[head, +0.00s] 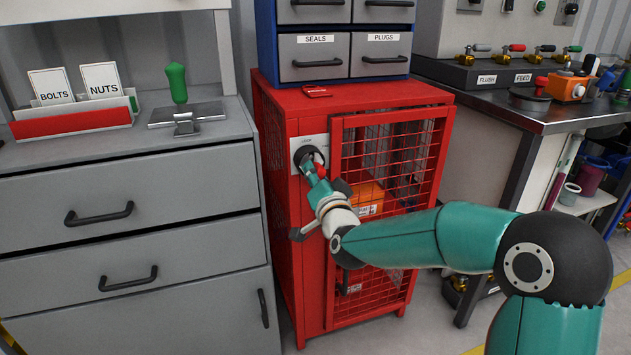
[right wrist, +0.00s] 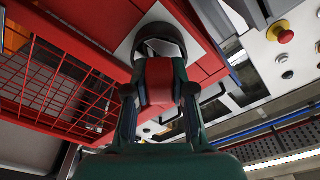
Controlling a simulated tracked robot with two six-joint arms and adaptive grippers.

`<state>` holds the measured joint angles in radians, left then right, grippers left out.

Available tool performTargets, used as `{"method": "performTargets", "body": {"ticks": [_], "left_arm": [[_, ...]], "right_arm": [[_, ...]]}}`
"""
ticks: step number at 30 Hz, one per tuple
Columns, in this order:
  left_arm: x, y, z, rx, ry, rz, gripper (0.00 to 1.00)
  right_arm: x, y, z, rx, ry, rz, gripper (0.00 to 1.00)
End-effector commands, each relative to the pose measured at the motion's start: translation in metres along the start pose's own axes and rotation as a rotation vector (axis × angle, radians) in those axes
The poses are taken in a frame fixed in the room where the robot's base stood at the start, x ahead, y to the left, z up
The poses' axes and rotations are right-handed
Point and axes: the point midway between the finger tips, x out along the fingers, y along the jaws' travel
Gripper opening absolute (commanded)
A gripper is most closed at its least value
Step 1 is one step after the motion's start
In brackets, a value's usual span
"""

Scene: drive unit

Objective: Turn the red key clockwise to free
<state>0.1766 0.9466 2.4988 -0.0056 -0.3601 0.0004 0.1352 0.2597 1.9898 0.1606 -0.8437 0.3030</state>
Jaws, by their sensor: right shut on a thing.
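The red key (right wrist: 159,80) sits in a round black lock (right wrist: 159,45) on a pale plate. In the head view the lock (head: 307,156) is on the upper left of the red mesh cabinet's front (head: 292,215), and a bit of the red key (head: 320,171) shows beside my gripper. My right gripper (head: 313,172) is shut on the key; in the right wrist view its fingers (right wrist: 159,98) stand on both sides of the red grip. The lock's markings are too small to read. My left gripper is not in view.
Orange boxes (head: 367,199) stand behind the closed mesh door. Blue drawers (head: 320,40) labelled SEALS and PLUGS sit on the cabinet. A grey drawer unit (head: 130,220) is close on the left, a workbench (head: 495,95) on the right. A red item (head: 318,91) lies on the cabinet top.

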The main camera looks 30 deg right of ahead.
Motion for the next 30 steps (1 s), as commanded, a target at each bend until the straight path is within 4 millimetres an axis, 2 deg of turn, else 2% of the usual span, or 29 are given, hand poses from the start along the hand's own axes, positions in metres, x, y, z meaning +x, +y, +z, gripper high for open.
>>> {"method": "performTargets", "body": {"ticks": [3, 19, 30], "left_arm": [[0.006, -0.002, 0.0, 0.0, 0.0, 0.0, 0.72], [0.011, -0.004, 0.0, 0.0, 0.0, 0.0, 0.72], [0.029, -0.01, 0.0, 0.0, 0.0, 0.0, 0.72]], "right_arm": [[0.0, 0.0, 0.0, 0.048, 0.002, 0.003, 0.0], [0.0, 0.0, 0.0, 0.098, 0.001, 0.008, 0.0], [0.0, 0.0, 0.0, 0.28, 0.002, 0.023, 0.0]]}}
